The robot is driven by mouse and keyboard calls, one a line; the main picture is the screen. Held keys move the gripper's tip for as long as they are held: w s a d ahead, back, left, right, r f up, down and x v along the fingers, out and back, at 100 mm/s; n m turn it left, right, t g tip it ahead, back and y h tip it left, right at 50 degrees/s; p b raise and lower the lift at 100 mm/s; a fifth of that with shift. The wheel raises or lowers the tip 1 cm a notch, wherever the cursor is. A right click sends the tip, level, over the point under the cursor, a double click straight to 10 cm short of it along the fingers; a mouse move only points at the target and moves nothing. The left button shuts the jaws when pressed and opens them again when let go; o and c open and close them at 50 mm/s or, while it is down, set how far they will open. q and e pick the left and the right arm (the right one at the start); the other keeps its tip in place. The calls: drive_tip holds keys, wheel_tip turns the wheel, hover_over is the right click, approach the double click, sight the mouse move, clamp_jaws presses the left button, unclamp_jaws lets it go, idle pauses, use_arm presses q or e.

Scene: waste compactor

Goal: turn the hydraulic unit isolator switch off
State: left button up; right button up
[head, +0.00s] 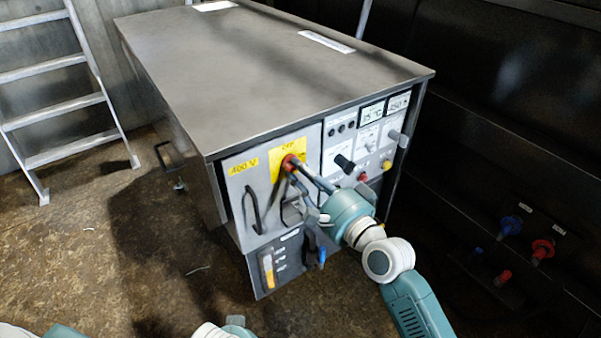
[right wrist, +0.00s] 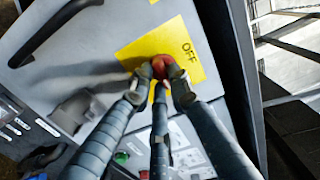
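The isolator switch is a red knob (head: 289,162) on a yellow plate (head: 276,155) marked OFF, on the front panel of the grey metal unit (head: 245,75). My right gripper (head: 293,168) reaches it from the lower right. In the right wrist view the red knob (right wrist: 161,66) sits between the fingertips of the right gripper (right wrist: 161,88), which close in on its sides and appear to touch it. The fingers hide part of the knob, so which way it is turned cannot be told. My left gripper is not in view.
A black handle (head: 252,210) and a yellow 400 V label (head: 243,166) are left of the switch. A black knob (head: 344,164), yellow button (head: 386,165) and displays (head: 372,112) are to the right. A ladder (head: 60,105) stands at left. Red and blue connectors (head: 542,250) are at right.

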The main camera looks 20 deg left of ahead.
drive_tip(key=shift+n, duration=0.3)
clamp_jaws()
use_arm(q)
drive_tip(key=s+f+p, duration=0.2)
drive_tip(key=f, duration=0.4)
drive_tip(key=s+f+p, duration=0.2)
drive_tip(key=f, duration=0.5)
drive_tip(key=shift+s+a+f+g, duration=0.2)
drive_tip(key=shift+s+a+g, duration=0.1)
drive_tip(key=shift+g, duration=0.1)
use_arm(e)
drive_tip(key=shift+w+d+r+n, duration=0.1)
drive_tip(key=shift+n, duration=4.3)
drive_tip(key=shift+w+d+n, duration=0.1)
drive_tip(key=shift+n, duration=4.3)
drive_tip(key=o, duration=0.8)
unclamp_jaws()
drive_tip(key=shift+r, duration=0.1)
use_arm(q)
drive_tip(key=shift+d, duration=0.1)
use_arm(e)
drive_tip(key=shift+o, duration=0.2)
